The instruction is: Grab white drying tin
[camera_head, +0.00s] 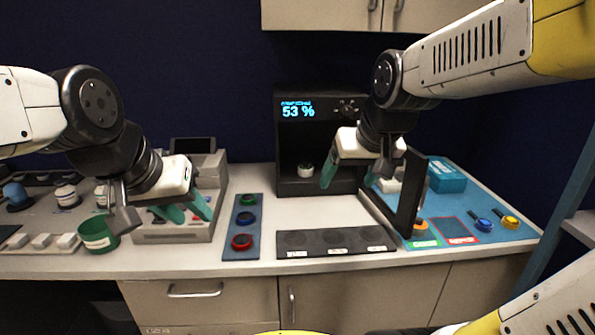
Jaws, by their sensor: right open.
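A small white tin with a dark green top (305,170) stands inside the open chamber of a black drying oven (318,142), towards its left side. The oven display reads 53 %. Its dark door (408,196) is swung open to the right. My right gripper (348,177) is open and empty, in front of the oven opening, right of the tin and apart from it. My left gripper (187,211) has its green fingers apart and looks empty, above the front of a grey device (180,235) on the left.
White containers (67,195) and a green cup (98,234) stand at the left. A panel with green, blue and red round spots (242,226) and a dark labelled strip (335,241) lie in front of the oven. A blue mat (475,205) with a teal box (446,177) is at the right.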

